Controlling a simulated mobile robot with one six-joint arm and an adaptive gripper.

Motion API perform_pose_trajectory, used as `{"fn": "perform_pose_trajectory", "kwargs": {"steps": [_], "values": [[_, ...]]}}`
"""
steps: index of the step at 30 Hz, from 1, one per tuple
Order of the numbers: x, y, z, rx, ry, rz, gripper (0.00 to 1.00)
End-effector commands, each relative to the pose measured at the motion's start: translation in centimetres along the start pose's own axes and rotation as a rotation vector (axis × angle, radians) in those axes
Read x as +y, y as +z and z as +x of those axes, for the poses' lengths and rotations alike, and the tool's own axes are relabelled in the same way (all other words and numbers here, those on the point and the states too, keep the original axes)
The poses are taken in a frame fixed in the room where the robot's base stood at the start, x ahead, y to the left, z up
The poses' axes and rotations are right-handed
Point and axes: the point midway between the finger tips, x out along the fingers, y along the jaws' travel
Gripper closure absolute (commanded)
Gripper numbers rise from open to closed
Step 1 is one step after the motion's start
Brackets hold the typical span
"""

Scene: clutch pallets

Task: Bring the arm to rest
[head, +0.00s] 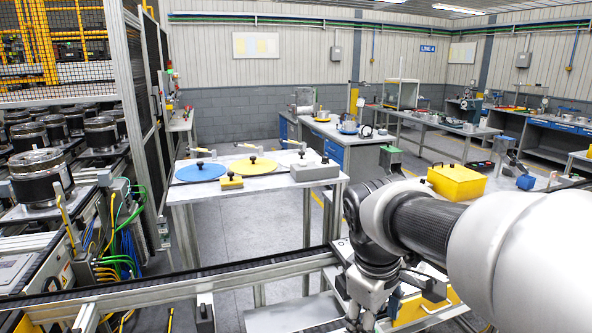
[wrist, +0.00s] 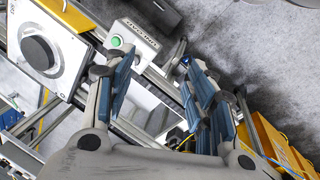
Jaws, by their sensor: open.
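My gripper (wrist: 158,66) is open in the wrist view, with its two blue-padded fingers apart and nothing between them. Beyond and between the fingers lie metal rails and a pale flat surface. In the head view my arm reaches in from the right and bends down near the bottom middle. The fingers cannot be made out clearly there.
A grey box with a green button (wrist: 117,42) and a white housing with a black round part (wrist: 38,52) are near the left finger. A yellow bin (wrist: 268,140) is at right. A table (head: 258,186) with blue and yellow discs stands beyond the rail (head: 200,277).

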Motion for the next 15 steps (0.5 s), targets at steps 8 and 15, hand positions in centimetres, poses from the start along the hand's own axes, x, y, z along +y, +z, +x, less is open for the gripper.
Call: {"fn": "perform_pose_trajectory", "kwargs": {"steps": [8,15], "values": [[-6.7,8.9,-2.1,0.154,-0.015,0.441,0.49],[-11.1,13.0,-0.9,0.24,-0.045,0.701,0.49]]}}
